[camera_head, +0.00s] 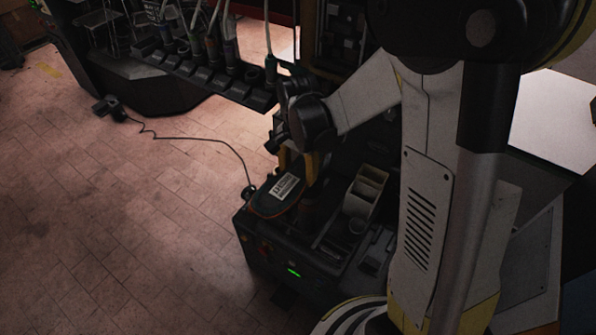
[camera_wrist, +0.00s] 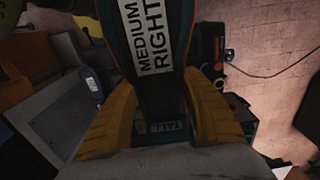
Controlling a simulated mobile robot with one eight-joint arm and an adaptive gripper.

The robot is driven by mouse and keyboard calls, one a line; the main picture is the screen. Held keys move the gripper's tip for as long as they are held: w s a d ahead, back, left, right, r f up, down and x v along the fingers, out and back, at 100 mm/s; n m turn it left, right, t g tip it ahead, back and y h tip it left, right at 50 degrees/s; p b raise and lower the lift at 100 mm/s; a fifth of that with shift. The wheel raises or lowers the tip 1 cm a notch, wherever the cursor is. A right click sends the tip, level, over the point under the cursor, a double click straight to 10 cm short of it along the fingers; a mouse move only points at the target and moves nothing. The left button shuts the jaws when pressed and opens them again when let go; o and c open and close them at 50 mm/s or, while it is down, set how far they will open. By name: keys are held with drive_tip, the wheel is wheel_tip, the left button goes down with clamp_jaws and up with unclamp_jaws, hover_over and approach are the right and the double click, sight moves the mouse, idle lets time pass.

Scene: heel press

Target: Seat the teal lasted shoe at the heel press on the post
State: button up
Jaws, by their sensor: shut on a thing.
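The teal lasted shoe (camera_wrist: 178,22) runs up the middle of the wrist view, dark with teal edges and a white label reading "MEDIUM RIGHT". My gripper (camera_wrist: 158,88) has its yellow fingers on both sides of the shoe's near end and is shut on it. In the head view the shoe (camera_head: 267,203) appears sole up, with the white label on top, over the left part of the dark press machine (camera_head: 262,262). My gripper (camera_head: 303,165) is at its far end. The post is hidden or too dark to tell, so I cannot tell whether the shoe touches it.
A grey divided bin (camera_head: 361,205) stands on the machine right of the shoe. A dark rack with hanging tools (camera_head: 205,72) is behind. A cable (camera_head: 205,139) runs across the tiled floor to a pedal (camera_head: 109,108).

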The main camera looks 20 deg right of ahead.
drive_tip(key=shift+f, duration=0.3)
drive_tip(key=o, duration=1.5)
wheel_tip(320, 180, up, 12)
drive_tip(key=shift+s, duration=0.1)
